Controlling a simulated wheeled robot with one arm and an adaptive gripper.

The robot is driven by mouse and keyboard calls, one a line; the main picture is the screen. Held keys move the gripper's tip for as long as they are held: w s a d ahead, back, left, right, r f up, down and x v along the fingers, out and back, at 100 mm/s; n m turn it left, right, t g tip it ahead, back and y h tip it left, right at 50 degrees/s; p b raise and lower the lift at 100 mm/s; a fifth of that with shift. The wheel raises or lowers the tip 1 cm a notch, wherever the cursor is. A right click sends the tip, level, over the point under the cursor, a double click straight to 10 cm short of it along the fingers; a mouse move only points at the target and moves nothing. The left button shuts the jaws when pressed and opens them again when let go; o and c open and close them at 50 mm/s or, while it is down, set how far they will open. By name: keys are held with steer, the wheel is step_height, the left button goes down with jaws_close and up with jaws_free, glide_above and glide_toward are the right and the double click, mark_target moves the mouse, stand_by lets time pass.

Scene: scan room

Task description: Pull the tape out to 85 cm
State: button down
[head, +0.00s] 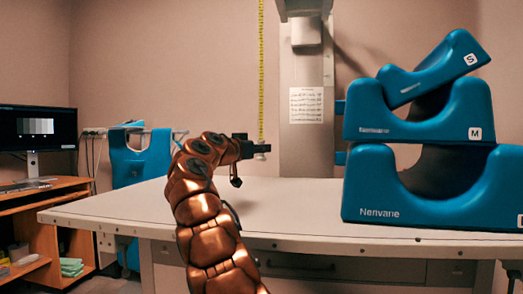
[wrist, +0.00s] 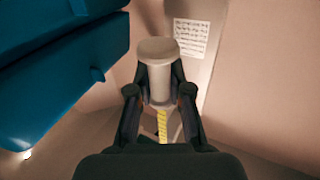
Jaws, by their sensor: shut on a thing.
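A yellow tape (head: 261,70) hangs straight down in the head view, from above the top edge to my gripper (head: 250,150). My gripper is above the table. In the wrist view the two fingers of my gripper (wrist: 160,92) are closed on a pale, round-topped end piece (wrist: 158,52) of the tape. A short stretch of the yellow tape (wrist: 162,125) shows below that piece, between the fingers. The tape's upper end is out of view, and I cannot read its marks.
A white table (head: 300,200) spans the front. Blue stacked head supports (head: 380,190) stand on its right side. A grey column with a printed sheet (head: 306,104) rises behind the tape. A desk with a monitor (head: 38,128) is at the left. The table's middle is clear.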

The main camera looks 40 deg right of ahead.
steer(key=shift+f, duration=0.35)
steer(key=shift+w, duration=0.1)
steer(key=c, duration=1.1)
jaws_free()
steer(key=shift+o, duration=0.2)
steer(key=shift+a+r, duration=0.1)
steer(key=s+a, duration=0.1)
steer(key=a, duration=1)
steer(key=shift+s+a, duration=0.3)
steer(key=shift+a, duration=0.1)
